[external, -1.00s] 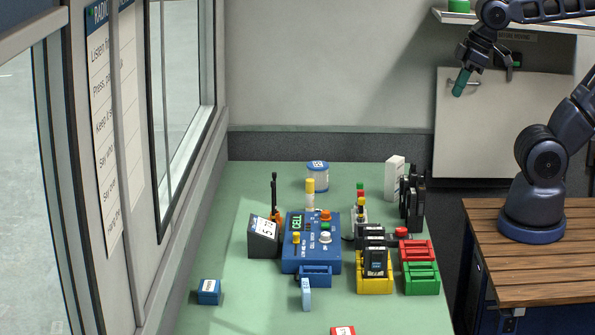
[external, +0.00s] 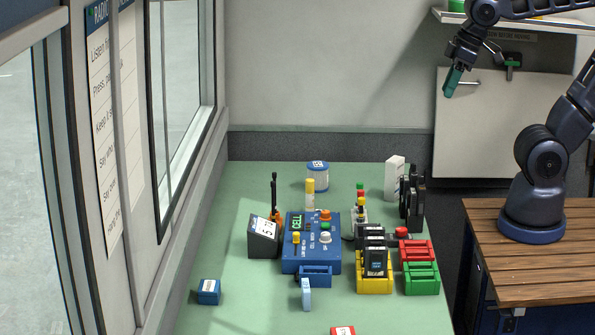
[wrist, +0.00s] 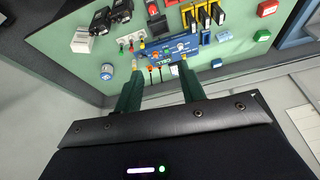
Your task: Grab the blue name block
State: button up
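A small blue block (external: 208,291) with a pale label lies alone at the front left of the green table (external: 240,318). I cannot tell which blue block is the name block. A light blue piece (external: 306,293) stands at the console's front. My gripper (external: 449,90) hangs high beyond the table's right side, far from the blocks. In the wrist view its green fingers (wrist: 160,68) are apart with nothing held between them.
The blue console (external: 312,262) with buttons fills the table's middle. Yellow (external: 374,286), red (external: 417,249) and green (external: 421,280) trays stand right of it, with black radios (external: 412,200) behind. A window wall borders the left. The front left table area is mostly clear.

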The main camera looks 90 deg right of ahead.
jog(key=w+a+f+m+g, duration=0.1)
jog(key=w+a+m, duration=0.35)
jog(key=w, duration=0.75)
jog(key=m+g, duration=0.3)
jog(key=m, duration=0.8)
send_over(306, 290)
notch_tip(306, 290, down, 26)
jog(key=shift+w+a+f+m, duration=0.1)
jog(key=shift+a+f+m, duration=0.2)
jog(key=shift+f, duration=0.3)
notch_tip(306, 290, down, 5)
jog(key=shift+d+f, duration=0.15)
jog(key=shift+f, duration=1.2)
jog(key=shift+d+f, duration=0.1)
jog(key=shift+f, duration=1.2)
grip_shut()
